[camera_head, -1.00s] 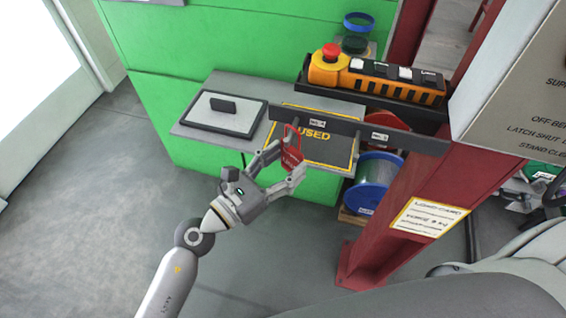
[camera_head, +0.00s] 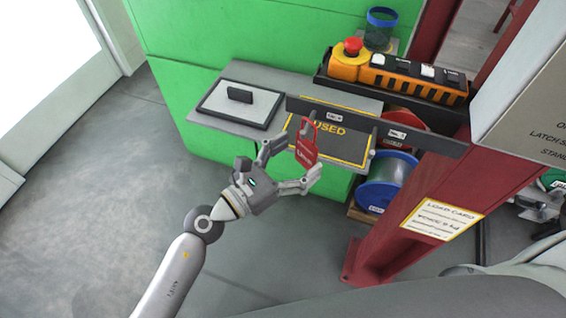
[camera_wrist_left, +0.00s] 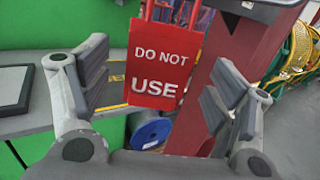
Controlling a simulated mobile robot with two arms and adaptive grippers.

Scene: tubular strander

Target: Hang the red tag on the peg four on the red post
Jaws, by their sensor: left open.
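The red tag (camera_head: 307,152) hangs by its loop at the left end of the dark peg bar (camera_head: 365,127), by the left label. Its loop appears to be over the peg there; the contact is too small to see clearly. In the left wrist view the tag (camera_wrist_left: 162,68) faces me, upright, reading "DO NOT USE". My left gripper (camera_head: 301,157) is open around the tag, one finger on each side, with gaps between the pads and the tag. The red post (camera_head: 410,205) carries the bar at its right. My right gripper is not in view.
Behind the bar is a grey shelf (camera_head: 262,76) with a yellow-edged panel and a framed plate. An orange control box (camera_head: 405,78) with a red button sits above the bar. A blue spool (camera_head: 385,183) stands below. Open floor lies at the left.

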